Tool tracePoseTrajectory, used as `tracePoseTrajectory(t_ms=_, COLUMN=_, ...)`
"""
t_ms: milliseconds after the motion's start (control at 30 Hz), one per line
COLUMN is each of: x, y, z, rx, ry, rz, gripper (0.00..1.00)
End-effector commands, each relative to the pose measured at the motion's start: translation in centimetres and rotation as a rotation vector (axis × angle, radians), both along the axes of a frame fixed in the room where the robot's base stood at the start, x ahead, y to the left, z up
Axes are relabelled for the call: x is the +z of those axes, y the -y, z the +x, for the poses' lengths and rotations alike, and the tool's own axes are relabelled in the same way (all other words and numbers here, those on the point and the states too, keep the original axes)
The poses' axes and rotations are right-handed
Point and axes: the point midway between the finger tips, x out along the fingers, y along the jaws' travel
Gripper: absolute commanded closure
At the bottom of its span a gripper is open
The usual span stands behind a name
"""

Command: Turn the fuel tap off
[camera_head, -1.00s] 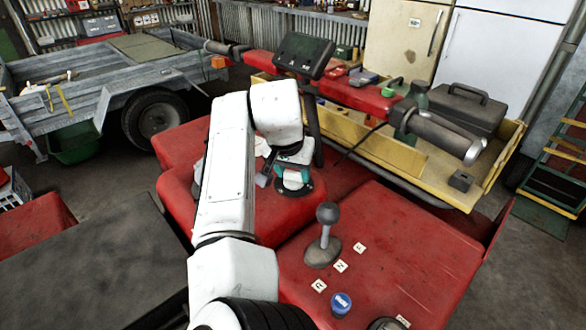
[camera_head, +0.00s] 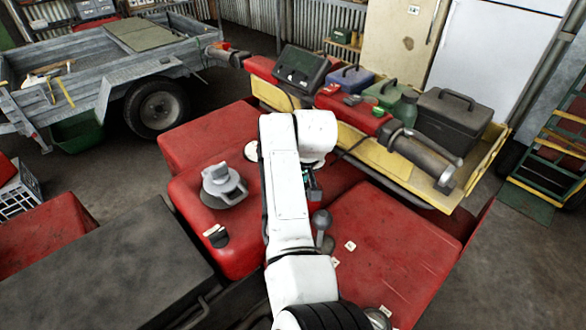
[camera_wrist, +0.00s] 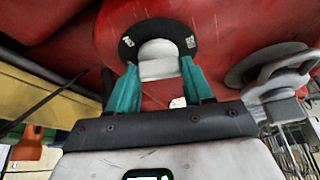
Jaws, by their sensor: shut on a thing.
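The fuel tap is a pale grey knob (camera_wrist: 158,62) on a round black plate (camera_wrist: 186,32) with small white labels, on the side of the red bodywork in the wrist view. My gripper (camera_wrist: 158,78) has its teal fingers on either side of the knob and is shut on it. In the head view my gripper (camera_head: 312,185) is mostly behind my arm, and the tap is hidden there.
A grey twist-handled cap (camera_head: 225,185) stands on the red tank left of my arm; it also shows in the wrist view (camera_wrist: 280,75). A gear lever (camera_head: 321,222) is close to my arm's right side.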

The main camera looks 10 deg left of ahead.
Motion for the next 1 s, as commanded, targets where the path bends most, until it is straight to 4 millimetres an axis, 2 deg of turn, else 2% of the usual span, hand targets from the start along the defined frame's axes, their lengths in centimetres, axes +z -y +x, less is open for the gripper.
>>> tracePoseTrajectory(t_ms=433, x=0.07, y=0.13, z=0.13, rx=0.235, ry=0.0, rz=0.0, gripper=0.79)
tracePoseTrajectory(t_ms=1000, x=0.02, y=0.08, z=0.16, rx=0.27, ry=0.001, rz=0.0, gripper=0.79)
